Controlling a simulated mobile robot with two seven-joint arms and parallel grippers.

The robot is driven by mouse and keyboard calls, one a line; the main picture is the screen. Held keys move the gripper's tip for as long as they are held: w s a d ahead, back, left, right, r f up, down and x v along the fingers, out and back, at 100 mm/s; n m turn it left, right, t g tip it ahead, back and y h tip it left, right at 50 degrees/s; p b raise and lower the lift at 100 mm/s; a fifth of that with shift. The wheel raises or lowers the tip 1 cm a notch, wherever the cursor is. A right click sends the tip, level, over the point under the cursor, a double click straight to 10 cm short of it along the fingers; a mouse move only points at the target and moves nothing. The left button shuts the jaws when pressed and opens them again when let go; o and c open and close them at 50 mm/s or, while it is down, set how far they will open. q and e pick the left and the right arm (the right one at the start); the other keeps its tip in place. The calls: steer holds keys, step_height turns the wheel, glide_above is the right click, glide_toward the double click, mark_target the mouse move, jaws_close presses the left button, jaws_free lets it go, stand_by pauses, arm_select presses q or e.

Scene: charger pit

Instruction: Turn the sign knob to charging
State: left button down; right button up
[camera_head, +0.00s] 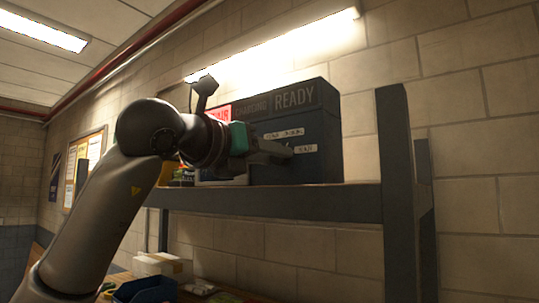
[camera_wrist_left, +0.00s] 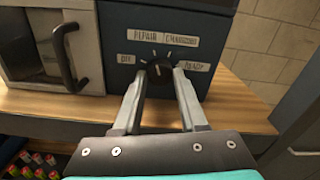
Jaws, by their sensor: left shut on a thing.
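The dark sign box (camera_head: 262,140) stands on a shelf, its top strip reading a red-lit panel ending in "AIR" (camera_head: 221,112), then unlit CHARGING and READY. In the left wrist view the black sign knob (camera_wrist_left: 158,70) sits on the box front, with labels OFF, REPAIR, CHARGING (camera_wrist_left: 180,39) and READY around it. My left gripper (camera_head: 288,153) reaches the box front from the left. In the left wrist view its two fingers (camera_wrist_left: 160,77) are shut on the knob, one on each side. The knob's exact pointing direction is hard to tell. My right gripper is not in view.
A white appliance with a dark handle (camera_wrist_left: 66,58) stands just left of the box. The wooden shelf (camera_wrist_left: 235,112) has bare room in front and right. A grey shelf post (camera_head: 396,160) rises right of the box. A blue bin (camera_head: 146,290) sits below.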

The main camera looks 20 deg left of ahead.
arm_select(q)
steer(key=shift+m, duration=0.4)
steer(key=m, duration=0.3)
steer(key=shift+b, duration=0.3)
steer(key=shift+m, duration=2.5)
steer(key=shift+r, duration=0.1)
steer(key=shift+c, duration=2.2)
jaws_free()
steer(key=b+v, duration=0.4)
steer(key=v, duration=1.1)
steer(key=shift+s+b, duration=0.15)
steer(key=shift+b, duration=0.15)
